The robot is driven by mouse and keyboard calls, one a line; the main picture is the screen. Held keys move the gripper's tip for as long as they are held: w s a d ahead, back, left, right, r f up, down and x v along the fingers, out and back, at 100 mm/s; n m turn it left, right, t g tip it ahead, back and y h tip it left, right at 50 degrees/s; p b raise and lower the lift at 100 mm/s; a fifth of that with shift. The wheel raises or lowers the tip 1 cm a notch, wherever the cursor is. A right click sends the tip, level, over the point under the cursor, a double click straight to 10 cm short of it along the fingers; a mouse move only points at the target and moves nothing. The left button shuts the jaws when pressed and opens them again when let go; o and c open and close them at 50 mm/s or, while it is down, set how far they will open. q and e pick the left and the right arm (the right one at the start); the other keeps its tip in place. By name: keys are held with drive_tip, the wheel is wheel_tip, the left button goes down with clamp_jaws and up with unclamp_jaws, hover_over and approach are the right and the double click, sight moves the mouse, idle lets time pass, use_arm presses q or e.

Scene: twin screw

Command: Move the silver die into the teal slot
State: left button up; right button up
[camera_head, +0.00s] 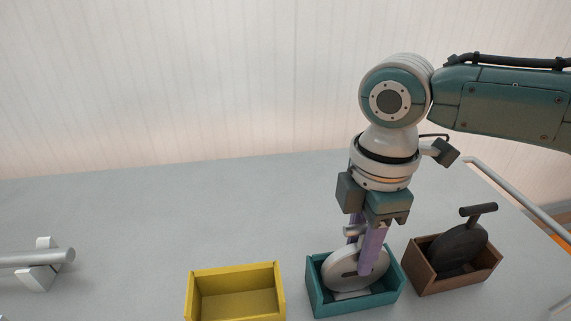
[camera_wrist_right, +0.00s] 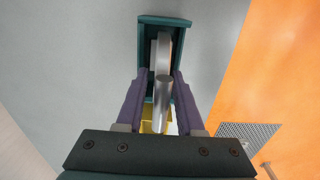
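The silver die (camera_head: 343,273), a round disc with a bar handle (camera_wrist_right: 162,92) on top, stands upright in the teal slot (camera_head: 327,306), an open teal box. Its lower part is inside the box walls. The teal slot also shows in the wrist view (camera_wrist_right: 164,21). My right gripper (camera_head: 365,252) points down over the die with its purple fingers on either side of it. In the wrist view the right gripper (camera_wrist_right: 162,78) looks open, with narrow gaps beside the handle. My left gripper is not in view.
An empty yellow box (camera_head: 236,302) is left of the teal one. A brown box (camera_head: 452,279) on the right holds a dark disc (camera_head: 459,247) with a bar handle. A grey rod on a white bracket (camera_head: 40,268) is far left. The table behind the boxes is clear.

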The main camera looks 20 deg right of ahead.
drive_tip(key=shift+o, duration=1.2)
wheel_tip(320, 180, up, 10)
drive_tip(key=shift+p, duration=0.45)
